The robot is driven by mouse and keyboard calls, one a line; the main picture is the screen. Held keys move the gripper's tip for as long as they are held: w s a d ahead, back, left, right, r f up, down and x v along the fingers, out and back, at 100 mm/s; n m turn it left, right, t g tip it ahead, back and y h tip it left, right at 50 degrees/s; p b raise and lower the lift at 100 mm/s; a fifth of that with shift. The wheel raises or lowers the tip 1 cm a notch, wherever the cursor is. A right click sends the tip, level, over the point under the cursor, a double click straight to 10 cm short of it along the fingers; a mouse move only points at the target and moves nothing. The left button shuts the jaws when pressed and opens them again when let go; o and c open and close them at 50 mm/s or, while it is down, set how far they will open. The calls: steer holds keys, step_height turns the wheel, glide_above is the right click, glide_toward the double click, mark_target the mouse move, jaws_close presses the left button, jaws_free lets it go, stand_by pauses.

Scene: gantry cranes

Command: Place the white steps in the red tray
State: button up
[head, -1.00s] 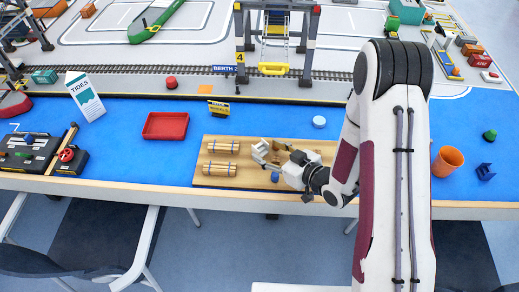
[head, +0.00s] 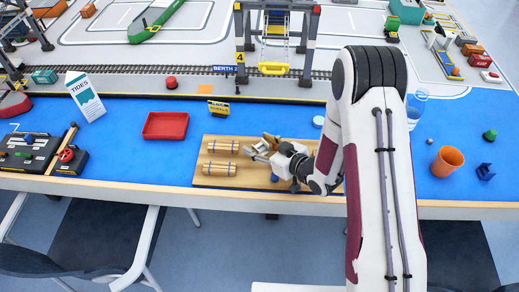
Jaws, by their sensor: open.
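The red tray (head: 165,126) lies empty on the blue surface, left of centre. My gripper (head: 259,146) is open over the wooden board (head: 225,184), to the right of the tray and apart from it. A small pale shape (head: 262,148) shows between its fingers; it may be the white steps, but it is too small and too covered to be sure. I cannot tell whether the fingers touch it. My wrist and arm hide the right part of the board.
Two tan bundled rolls (head: 221,146) lie on the board's left side. A yellow block (head: 218,108) stands behind the board. A TIDES sign (head: 85,96) stands left of the tray. An orange cup (head: 447,161) stands far right. Blue surface between tray and board is clear.

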mark_target(260, 149)
steer(key=c, duration=1.2)
steer(key=shift+r, duration=0.2)
step_height(260, 149, up, 10)
steer(key=shift+f, duration=0.2)
stand_by(0.6)
